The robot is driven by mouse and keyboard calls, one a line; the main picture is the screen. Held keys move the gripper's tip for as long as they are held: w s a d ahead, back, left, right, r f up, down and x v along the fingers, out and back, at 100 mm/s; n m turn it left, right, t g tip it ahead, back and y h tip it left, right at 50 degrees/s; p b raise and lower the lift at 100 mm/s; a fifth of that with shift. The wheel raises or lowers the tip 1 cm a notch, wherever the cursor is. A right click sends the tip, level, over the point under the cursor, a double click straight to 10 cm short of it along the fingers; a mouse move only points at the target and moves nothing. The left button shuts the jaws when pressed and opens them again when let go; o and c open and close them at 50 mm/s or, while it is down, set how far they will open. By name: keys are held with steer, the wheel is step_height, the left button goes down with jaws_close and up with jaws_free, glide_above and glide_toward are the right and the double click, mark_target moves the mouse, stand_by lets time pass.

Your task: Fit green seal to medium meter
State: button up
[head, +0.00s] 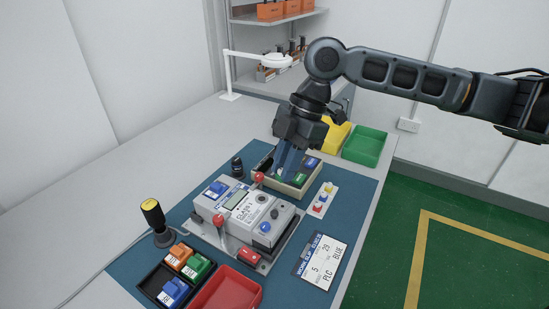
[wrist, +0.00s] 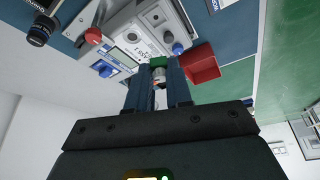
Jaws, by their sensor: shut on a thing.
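My gripper (head: 284,170) points down over the beige tray behind the meter. It is shut, and a small green piece, which looks like the green seal (wrist: 157,61), shows between its fingertips in the wrist view. Most of the seal is hidden by the fingers. The grey meter (head: 245,214) stands on a plate on the blue mat, with a display, a blue knob and two red-knobbed levers. It also shows in the wrist view (wrist: 150,32), beyond the fingertips. I cannot tell which size this meter is.
The beige tray (head: 270,183) holds green and blue pieces. A black tray (head: 151,282) holds orange, green and blue blocks beside a red bin (head: 226,290). A yellow-topped stamp (head: 154,218) stands left. A card (head: 321,260) lies right. Yellow and green bins (head: 365,147) stand behind.

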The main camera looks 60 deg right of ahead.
steer(key=b, duration=0.5)
glide_above(280, 208)
steer(key=d, duration=0.1)
steer(key=shift+s+d+f, duration=0.1)
steer(key=shift+f, duration=1.6)
steer(key=shift+s+d+f, duration=0.1)
steer(key=shift+f, duration=1.8)
steer(key=shift+d, duration=0.1)
steer(key=shift+f+b, duration=0.4)
steer(key=shift+f, duration=0.15)
steer(key=o, duration=1.2)
steer(key=shift+s+f, duration=0.1)
steer(key=shift+r+p, duration=2.65)
steer(key=shift+r, duration=1)
steer(key=shift+c, duration=0.2)
